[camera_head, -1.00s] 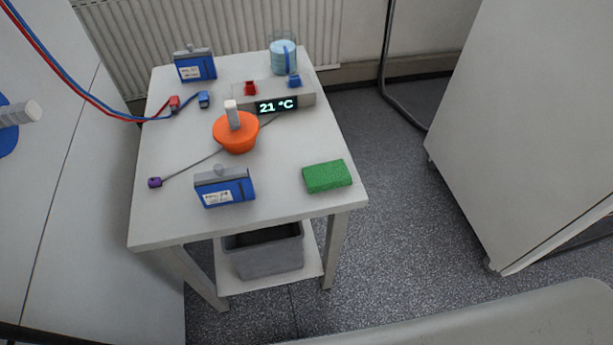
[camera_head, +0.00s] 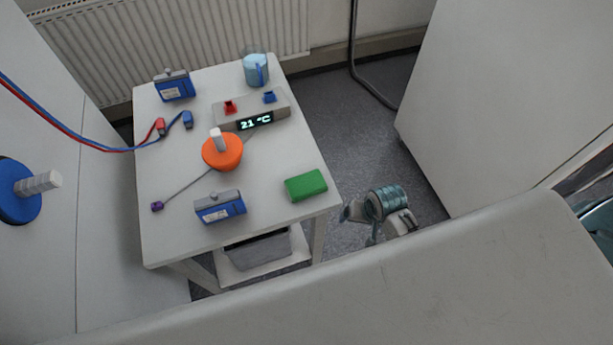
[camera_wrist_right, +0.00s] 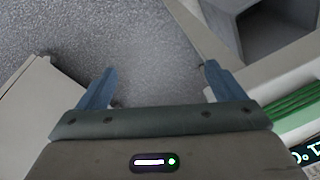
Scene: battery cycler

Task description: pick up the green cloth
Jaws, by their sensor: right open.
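The green cloth (camera_head: 306,185) is a folded, brick-like block lying flat near the front right corner of the small white table (camera_head: 270,210). Part of my right arm shows just right of that corner in the head view, apart from the cloth. In the right wrist view my right gripper (camera_wrist_right: 158,72) is open and empty, with grey floor between its fingers. A striped green surface (camera_wrist_right: 297,108) shows at the right edge there; I cannot tell for certain that it is the cloth. My left gripper is not in view.
On the table are an orange pot-like object (camera_head: 222,153), a blue box (camera_head: 220,206) left of the cloth, another blue box (camera_head: 174,86), a temperature display unit (camera_head: 252,110) and a glass jar (camera_head: 256,70). A grey bin (camera_head: 258,252) sits below. Bare tabletop surrounds the cloth.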

